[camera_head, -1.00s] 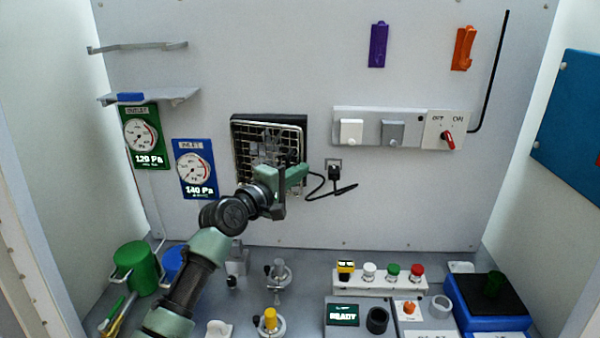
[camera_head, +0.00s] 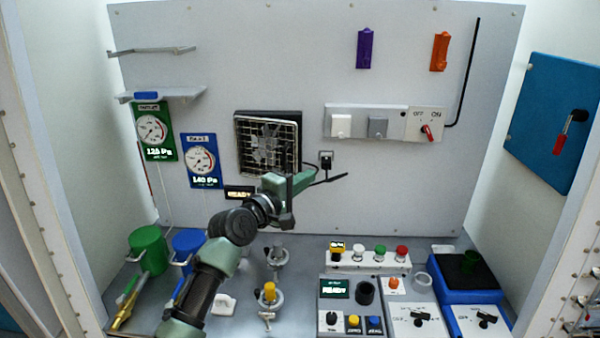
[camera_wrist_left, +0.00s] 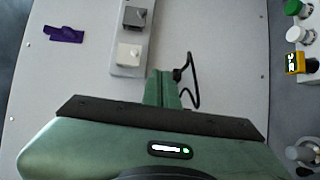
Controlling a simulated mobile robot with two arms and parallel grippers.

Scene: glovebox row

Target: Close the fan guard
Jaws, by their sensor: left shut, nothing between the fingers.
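The fan guard (camera_head: 250,150) is a square wire grille over the fan (camera_head: 266,143) in the back wall's dark housing. It lies over or very near the housing; I cannot tell whether a small gap remains. My left gripper (camera_head: 310,178) is shut and empty, just below the guard's lower right corner, apart from it as far as the picture shows. In the left wrist view its green fingers (camera_wrist_left: 162,78) are together, pointing at the wall, and the guard is not seen. My right gripper is not in view.
A black plug and cable (camera_head: 326,165) are close to the right of the gripper. A switch panel (camera_head: 365,123) is higher right, and gauges (camera_head: 201,160) are to the left. A lit READY sign (camera_head: 240,192) is below the fan. The bench below holds several buttons and fixtures.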

